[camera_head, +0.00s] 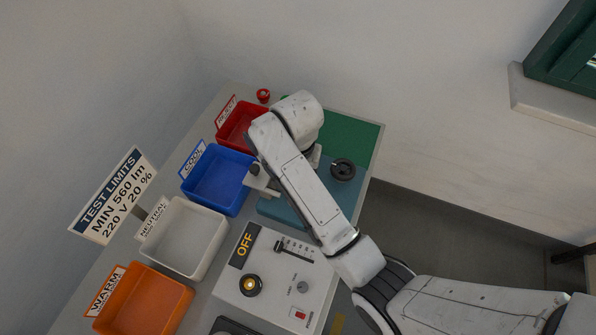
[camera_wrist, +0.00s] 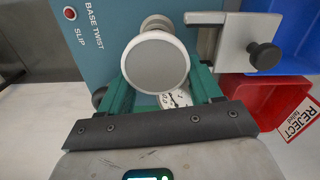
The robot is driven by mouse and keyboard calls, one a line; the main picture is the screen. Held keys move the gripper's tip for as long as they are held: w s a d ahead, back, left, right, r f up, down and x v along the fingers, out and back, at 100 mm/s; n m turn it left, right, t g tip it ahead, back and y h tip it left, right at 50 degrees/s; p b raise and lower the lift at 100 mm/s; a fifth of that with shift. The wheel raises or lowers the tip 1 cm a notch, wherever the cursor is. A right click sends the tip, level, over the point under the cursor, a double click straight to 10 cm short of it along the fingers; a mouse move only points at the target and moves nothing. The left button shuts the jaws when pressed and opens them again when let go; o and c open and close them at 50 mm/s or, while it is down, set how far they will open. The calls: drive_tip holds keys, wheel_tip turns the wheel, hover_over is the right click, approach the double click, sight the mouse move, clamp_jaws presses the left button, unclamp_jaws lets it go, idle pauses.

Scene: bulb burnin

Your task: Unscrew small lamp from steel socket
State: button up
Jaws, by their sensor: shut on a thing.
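In the wrist view the small lamp (camera_wrist: 157,62) shows as a round grey face with a pale rim. My gripper (camera_wrist: 160,76) has its green fingers on both sides of the lamp and is shut on it. A steel-coloured round part (camera_wrist: 156,21), likely the socket, shows just behind the lamp, on the teal fixture (camera_wrist: 90,50) marked BASE TWIST and SLIP. Whether the lamp's base is still seated in it is hidden. In the head view my arm covers the gripper and lamp, and part of the teal fixture (camera_head: 278,212) shows beside the arm.
A steel bracket with black knob (camera_wrist: 240,45) stands close beside the lamp. A dial gauge (camera_wrist: 176,98) shows between the fingers. Red (camera_head: 233,139), blue (camera_head: 212,205), white (camera_head: 207,262) and orange (camera_head: 178,310) bins line the table's left. A control panel marked OFF (camera_head: 270,300) stands in front.

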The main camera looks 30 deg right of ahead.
drive_tip(key=n, duration=0.3)
drive_tip(key=a+n, duration=0.1)
drive_tip(key=n, duration=0.2)
drive_tip(key=shift+o, duration=0.2)
drive_tip(key=n, duration=0.5)
drive_tip(key=shift+s+a+f, duration=0.1)
drive_tip(key=shift+s+a, duration=0.15)
drive_tip(key=shift+a, duration=0.15)
drive_tip(key=n, duration=0.5)
drive_tip(key=shift+s+a, duration=0.15)
drive_tip(key=shift+a, duration=0.2)
drive_tip(key=n, duration=0.5)
drive_tip(key=shift+s+a, duration=0.1)
drive_tip(key=shift+a, duration=0.3)
drive_tip(key=o, duration=0.6)
drive_tip(key=shift+a+n, duration=0.1)
drive_tip(key=shift+n, duration=0.5)
drive_tip(key=shift+c, duration=0.2)
drive_tip(key=o, duration=0.5)
drive_tip(key=shift+o, duration=0.2)
drive_tip(key=shift+w, duration=0.2)
